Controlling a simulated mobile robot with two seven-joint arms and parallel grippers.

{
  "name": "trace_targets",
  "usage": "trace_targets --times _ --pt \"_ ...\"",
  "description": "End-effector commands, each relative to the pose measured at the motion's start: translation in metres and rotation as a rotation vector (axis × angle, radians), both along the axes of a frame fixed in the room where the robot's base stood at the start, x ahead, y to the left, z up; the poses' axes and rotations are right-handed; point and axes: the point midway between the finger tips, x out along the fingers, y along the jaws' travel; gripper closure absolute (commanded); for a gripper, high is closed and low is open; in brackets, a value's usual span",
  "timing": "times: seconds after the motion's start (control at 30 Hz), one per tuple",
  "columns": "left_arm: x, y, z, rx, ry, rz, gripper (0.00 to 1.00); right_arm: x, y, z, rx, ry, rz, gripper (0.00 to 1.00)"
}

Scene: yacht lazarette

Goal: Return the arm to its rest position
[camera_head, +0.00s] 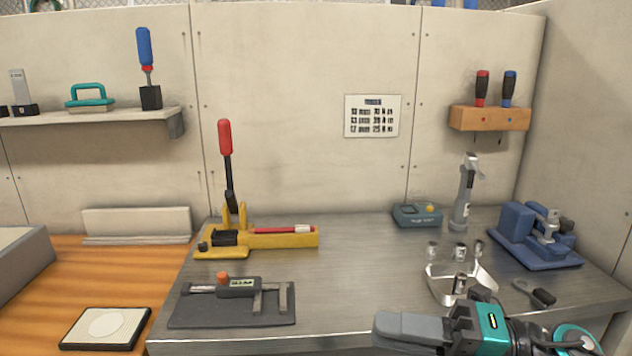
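My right gripper (385,333) is at the bottom edge, right of centre, over the front edge of the metal bench (370,262). Its grey fingers point left and are seen side-on, one hiding the other, so I cannot tell whether they are open or shut. No object shows in them. My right arm, with teal and black parts, comes in from the lower right corner. My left arm and gripper are not in view.
Near the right gripper stands a metal holder (482,285) with several small cylinders. A black-handled tool (543,297) and blue vise-like device (540,238) lie right. A caliper on a dark mat (190,316) and a yellow lever press (285,240) are left.

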Motion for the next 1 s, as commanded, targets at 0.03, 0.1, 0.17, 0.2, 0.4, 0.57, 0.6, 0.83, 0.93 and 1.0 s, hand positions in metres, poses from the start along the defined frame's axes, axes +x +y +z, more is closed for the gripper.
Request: trace_targets --times 0.03,0.1,0.17,0.2,0.4,0.57,0.6,0.83,0.93,1.0 --pt "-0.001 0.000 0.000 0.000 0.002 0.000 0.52 0.007 -0.001 -0.005 0.166 0.125 -0.087 0.84" --pt "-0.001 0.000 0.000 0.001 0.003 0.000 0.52 0.022 -0.012 -0.017 0.369 0.297 -0.227 0.84" --pt "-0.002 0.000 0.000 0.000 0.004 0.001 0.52 0.034 -0.027 -0.039 0.519 0.461 -0.365 0.84" --pt "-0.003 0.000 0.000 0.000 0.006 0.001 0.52 0.039 -0.038 -0.060 0.610 0.581 -0.462 0.84" --pt "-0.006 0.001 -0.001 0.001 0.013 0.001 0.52 0.015 -0.081 -0.199 0.887 1.164 -0.920 0.84" --pt "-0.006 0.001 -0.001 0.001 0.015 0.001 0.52 -0.036 -0.086 -0.280 0.951 1.502 -1.148 0.84" --pt "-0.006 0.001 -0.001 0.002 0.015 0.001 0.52 -0.048 -0.085 -0.292 0.957 1.561 -1.186 0.84" --pt "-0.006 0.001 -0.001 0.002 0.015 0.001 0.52 -0.080 -0.081 -0.323 0.968 1.719 -1.276 0.84" --pt "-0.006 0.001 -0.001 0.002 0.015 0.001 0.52 -0.080 -0.081 -0.324 0.967 1.722 -1.278 0.84" --pt "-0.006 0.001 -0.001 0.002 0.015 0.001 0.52 -0.080 -0.081 -0.324 0.966 1.720 -1.278 0.84"
